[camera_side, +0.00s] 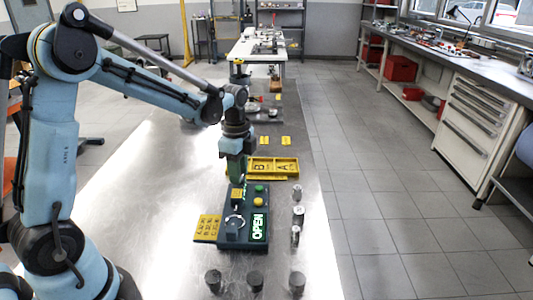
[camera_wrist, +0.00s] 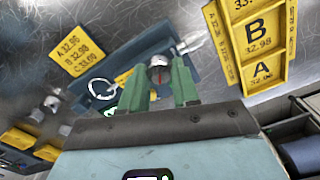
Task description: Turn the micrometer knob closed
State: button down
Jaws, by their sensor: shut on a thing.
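The micrometer stand is a dark blue-green base (camera_side: 243,238) on the metal bench, with a lit green "OPEN" sign (camera_side: 258,227). A pale ring (camera_side: 234,222) lies on it and also shows in the wrist view (camera_wrist: 101,88). My gripper (camera_side: 237,182) points down at the far end of the stand. In the wrist view its green fingers (camera_wrist: 160,70) are on both sides of the round grey micrometer knob (camera_wrist: 158,62), shut on it. A red mark shows near the knob. In the side view the fingers hide the knob.
A yellow number plate (camera_side: 207,227) adjoins the stand's left side. A yellow tray marked A and B (camera_side: 277,161) lies behind. Metal cylinders (camera_side: 298,213) stand along the right, and dark cylinders (camera_side: 255,280) in front. Green and yellow buttons (camera_side: 258,201) are close to my gripper.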

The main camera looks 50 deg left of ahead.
jog(key=shift+n, duration=0.4)
jog(key=n, duration=0.4)
jog(key=shift+n, duration=0.4)
jog(key=n, duration=1.2)
jog(key=shift+a+n, duration=0.1)
jog(key=shift+n, duration=0.3)
jog(key=n, duration=0.5)
jog(key=shift+n, duration=0.4)
jog(key=c, duration=0.8)
grip_release()
jog(key=shift+r, duration=0.1)
